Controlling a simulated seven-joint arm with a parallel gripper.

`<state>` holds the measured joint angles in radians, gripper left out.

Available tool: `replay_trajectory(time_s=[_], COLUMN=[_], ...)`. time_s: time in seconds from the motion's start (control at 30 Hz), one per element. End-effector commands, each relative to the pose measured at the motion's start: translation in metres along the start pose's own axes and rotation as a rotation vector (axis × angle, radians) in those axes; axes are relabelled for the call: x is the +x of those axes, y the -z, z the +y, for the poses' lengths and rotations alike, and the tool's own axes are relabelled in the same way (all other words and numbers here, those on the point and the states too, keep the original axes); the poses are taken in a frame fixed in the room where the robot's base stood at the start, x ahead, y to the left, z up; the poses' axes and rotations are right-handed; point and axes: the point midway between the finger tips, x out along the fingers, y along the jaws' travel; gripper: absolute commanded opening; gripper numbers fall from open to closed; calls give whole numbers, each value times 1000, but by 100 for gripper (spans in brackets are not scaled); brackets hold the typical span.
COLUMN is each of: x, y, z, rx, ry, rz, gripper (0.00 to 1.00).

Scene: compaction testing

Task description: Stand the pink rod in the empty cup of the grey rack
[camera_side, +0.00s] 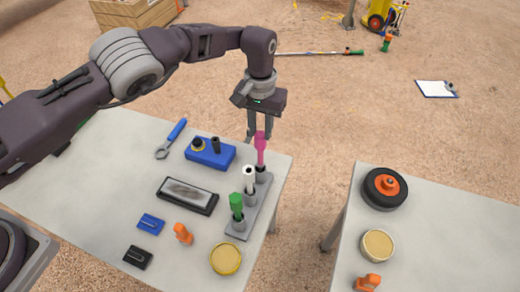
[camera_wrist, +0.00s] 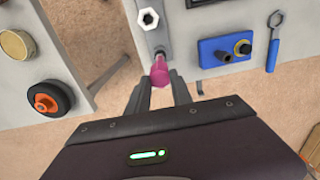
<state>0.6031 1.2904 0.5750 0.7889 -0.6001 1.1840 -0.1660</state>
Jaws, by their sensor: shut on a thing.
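The pink rod (camera_side: 261,150) is upright between the fingers of my gripper (camera_side: 259,132), which is shut on its upper part. Its lower end is at the far cup of the grey rack (camera_side: 238,227); I cannot tell whether it is seated or just above it. In the wrist view the pink rod (camera_wrist: 160,73) shows between the fingertips (camera_wrist: 160,88), by the near end of the rack (camera_wrist: 150,42). The white rod (camera_side: 249,179) stands in the middle cup and the green rod (camera_side: 237,204) in the front cup.
A blue block (camera_side: 211,153) with dark fittings and a blue-handled wrench (camera_side: 172,138) lie left of the rack. A framed grey plate (camera_side: 187,195), an orange piece (camera_side: 183,234) and a yellow-rimmed lid (camera_side: 226,259) are nearer. A gap separates the second table (camera_side: 440,225).

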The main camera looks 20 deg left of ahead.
Motion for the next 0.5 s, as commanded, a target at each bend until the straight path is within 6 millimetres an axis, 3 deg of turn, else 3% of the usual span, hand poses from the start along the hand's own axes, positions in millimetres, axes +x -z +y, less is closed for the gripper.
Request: replay_trajectory(time_s=[0.27,0.5], x=[42,43], y=[0,0], z=[-1,-1], rx=[-1,-2], ry=[2,0], rz=[0,1], gripper=[0,0])
